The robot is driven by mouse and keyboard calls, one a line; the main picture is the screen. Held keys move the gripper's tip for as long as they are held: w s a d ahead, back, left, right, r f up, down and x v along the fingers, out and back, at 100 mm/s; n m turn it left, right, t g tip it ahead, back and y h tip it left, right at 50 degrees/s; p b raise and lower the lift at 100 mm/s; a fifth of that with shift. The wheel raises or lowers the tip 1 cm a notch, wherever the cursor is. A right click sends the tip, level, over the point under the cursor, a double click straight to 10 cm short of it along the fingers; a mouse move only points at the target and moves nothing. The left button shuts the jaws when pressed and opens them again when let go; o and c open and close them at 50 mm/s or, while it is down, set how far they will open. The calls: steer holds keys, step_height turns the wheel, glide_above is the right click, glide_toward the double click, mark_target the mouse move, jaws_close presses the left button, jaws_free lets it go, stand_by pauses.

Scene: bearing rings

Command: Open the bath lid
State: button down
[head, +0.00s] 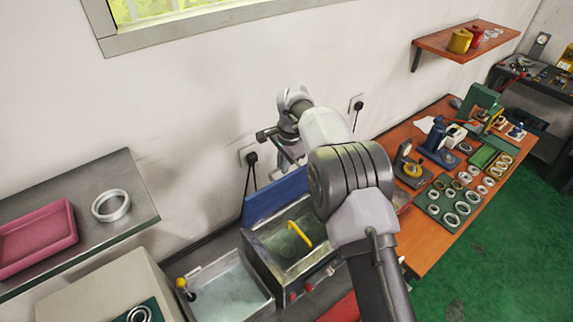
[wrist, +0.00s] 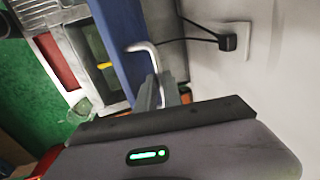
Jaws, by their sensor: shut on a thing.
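The bath (head: 262,262) is a steel tank, and its blue lid (head: 275,195) stands raised along the back edge, so the inside shows. In the wrist view the blue lid (wrist: 122,40) is a steep panel with a bent silver handle (wrist: 146,48) at its side. My gripper (wrist: 162,92) is shut on the handle, next to the lid. In the head view my gripper (head: 288,155) is above the lid near the wall, partly hidden by my arm; the handle is not clear there.
A yellow hooked piece (head: 299,234) is in the bath. A water-filled sink (head: 228,290) is to its left. A wall socket with a black plug (wrist: 228,42) is close to my gripper. The orange workbench (head: 432,252) with rings and tools is on the right.

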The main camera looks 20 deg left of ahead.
steer(key=shift+f, duration=0.2)
steer(key=c, duration=1.6)
jaws_free()
steer(key=shift+o, duration=0.6)
steer(key=shift+w, duration=0.15)
steer(key=shift+r, duration=0.15)
step_height(320, 180, up, 17)
steer(key=s+d, duration=0.2)
steer(key=shift+d+p, duration=0.3)
steer(key=shift+s, duration=0.1)
